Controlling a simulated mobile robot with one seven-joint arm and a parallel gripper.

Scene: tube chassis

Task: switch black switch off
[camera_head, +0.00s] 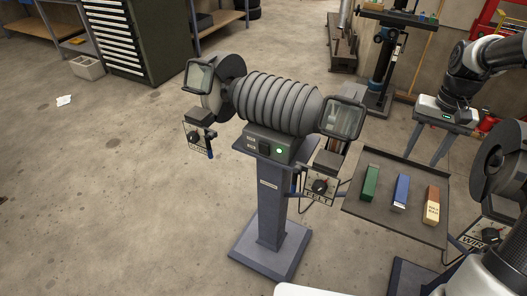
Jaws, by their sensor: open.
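A black switch (264,148) sits on the front of the grey base of a bench machine (280,100) on a pedestal. A round light beside the switch, on its right, glows green. The switch is too small to tell which way it is tipped. My gripper (422,156) hangs from my arm at the upper right, beyond the back edge of the tray in the picture. Its two fingers are apart, with nothing visible between them. It is well to the right of the switch and apart from it.
A tray (376,209) with green (370,183), blue (401,192) and brown (432,205) bars lies right of the machine. Dial boxes labelled FELT (320,187) and WIRE (487,235) stand nearby. Clear shields flank the machine. Floor at left is mostly clear.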

